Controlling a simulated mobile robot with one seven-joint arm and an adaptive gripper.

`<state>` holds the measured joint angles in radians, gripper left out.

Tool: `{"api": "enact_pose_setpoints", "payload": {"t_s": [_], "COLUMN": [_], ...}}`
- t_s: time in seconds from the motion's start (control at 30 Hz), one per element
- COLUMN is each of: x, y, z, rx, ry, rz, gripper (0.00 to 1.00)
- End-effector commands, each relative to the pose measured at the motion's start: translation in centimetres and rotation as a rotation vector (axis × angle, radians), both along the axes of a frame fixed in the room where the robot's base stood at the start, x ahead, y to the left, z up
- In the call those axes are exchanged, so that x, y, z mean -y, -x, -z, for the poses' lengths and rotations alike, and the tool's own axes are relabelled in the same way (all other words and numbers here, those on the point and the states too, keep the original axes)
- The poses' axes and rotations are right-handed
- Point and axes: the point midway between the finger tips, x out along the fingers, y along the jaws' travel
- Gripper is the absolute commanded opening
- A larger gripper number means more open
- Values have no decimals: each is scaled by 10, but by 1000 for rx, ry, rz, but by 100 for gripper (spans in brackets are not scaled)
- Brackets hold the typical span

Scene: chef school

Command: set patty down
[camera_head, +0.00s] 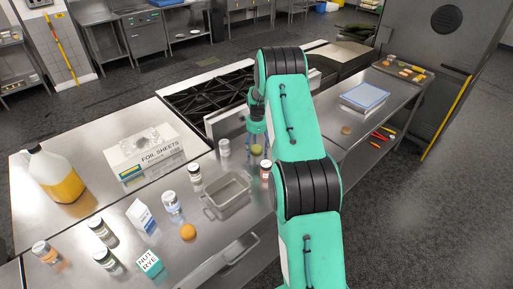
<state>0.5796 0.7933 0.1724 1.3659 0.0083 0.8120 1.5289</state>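A small brown round thing (347,130), which looks like a patty, lies on the steel counter (335,153) to the right of my arm. An orange-brown round thing (188,231) sits on the front counter, near the metal pan; I cannot tell whether it is food of the same kind. My gripper (255,138) points down over the counter behind the pan, mostly hidden by my own arm. Its fingers are too small and covered to show whether they are open or hold anything. A yellow-green round thing (256,149) shows just below it.
A metal pan (228,194), several jars, a milk-type carton (140,215), a foil sheets box (145,152) and a jug (55,174) crowd the left counter. A stove (208,97) lies behind. A blue-topped container (365,96) and a food tray (405,70) stand right.

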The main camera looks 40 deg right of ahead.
Motion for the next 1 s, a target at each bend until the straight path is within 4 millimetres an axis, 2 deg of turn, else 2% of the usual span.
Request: {"api": "enact_pose_setpoints", "payload": {"t_s": [0.27, 0.47, 0.67, 1.0], "x": [0, 0, 1, 1], "y": [0, 0, -1, 0], "z": [-1, -10, -34, -89], "rx": [0, 1, 3, 2], "ry": [0, 1, 2, 1], "rz": [0, 0, 0, 0], "gripper": [68, 68, 68, 68]}}
